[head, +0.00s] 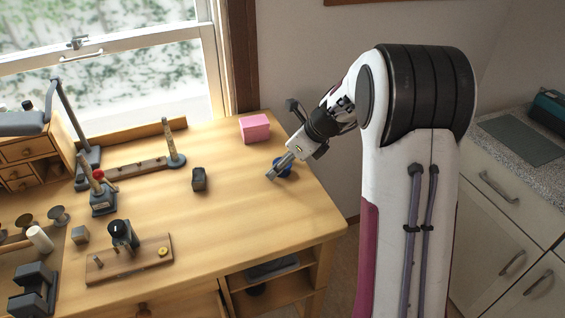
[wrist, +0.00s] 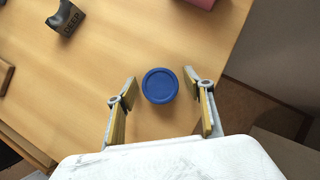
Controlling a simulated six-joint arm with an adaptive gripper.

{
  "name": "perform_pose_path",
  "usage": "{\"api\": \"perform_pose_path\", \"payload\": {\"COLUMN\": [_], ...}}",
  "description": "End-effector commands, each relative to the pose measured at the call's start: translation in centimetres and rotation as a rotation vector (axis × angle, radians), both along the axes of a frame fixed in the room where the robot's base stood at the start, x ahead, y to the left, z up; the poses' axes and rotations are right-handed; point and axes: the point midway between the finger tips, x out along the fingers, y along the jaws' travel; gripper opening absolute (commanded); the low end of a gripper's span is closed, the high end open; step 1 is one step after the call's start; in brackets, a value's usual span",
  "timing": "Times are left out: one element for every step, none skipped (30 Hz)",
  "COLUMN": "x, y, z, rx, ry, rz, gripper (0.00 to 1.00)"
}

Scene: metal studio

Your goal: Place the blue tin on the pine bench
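The blue tin (wrist: 160,86) is round and stands upright between and slightly ahead of my gripper's fingertips in the wrist view, with a gap on each side. In the head view the blue tin (head: 286,168) is partly hidden behind my gripper (head: 277,170). My gripper is open, with its fingers spread either side of the tin and apart from it. The tin appears to rest on the pine bench (head: 235,215), near its right end. The tin's lower side is hidden in the wrist view.
A pink block (head: 254,128) lies behind the tin near the back edge. A dark grey block (head: 199,179) stands to the left. Tools and a wooden board (head: 130,258) crowd the bench's left side. The front middle is clear.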

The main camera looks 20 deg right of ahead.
Motion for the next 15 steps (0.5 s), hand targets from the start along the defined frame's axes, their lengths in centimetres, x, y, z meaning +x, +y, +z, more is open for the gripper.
{"api": "perform_pose_path", "payload": {"x": [0.0, 0.0, 0.0, 0.0, 0.0, 0.0, 0.0, 0.0, 0.0, 0.0, 0.0, -0.1, -0.2, -0.2, -0.4], "y": [0.0, 0.0, 0.0, 0.0, 0.0, 0.0, 0.0, 0.0, 0.0, 0.0, 0.0, -0.1, -0.2, -0.3, -0.4], "z": [0.0, 0.0, 0.0, 0.0, 0.0, 0.0, 0.1, 0.1, 0.2, 0.3, 0.4, 0.6, 0.8, 0.9, 1.2], "rx": [0.000, 0.000, 0.000, 0.000, 0.000, 0.000, 0.000, 0.000, 0.000, 0.000, 0.000, -0.001, -0.001, -0.001, -0.001], "ry": [0.000, 0.000, 0.000, 0.000, 0.000, 0.000, 0.000, 0.000, -0.001, -0.001, -0.001, -0.002, -0.002, -0.002, -0.002], "rz": [0.000, 0.000, 0.000, 0.000, 0.000, 0.000, 0.000, 0.000, -0.001, -0.001, -0.001, -0.001, -0.001, -0.001, -0.001], "gripper": [0.52, 0.52, 0.52, 0.52, 0.52, 0.52, 0.52, 0.52, 0.52, 0.52, 0.52, 0.52, 0.52, 0.52, 0.52]}}
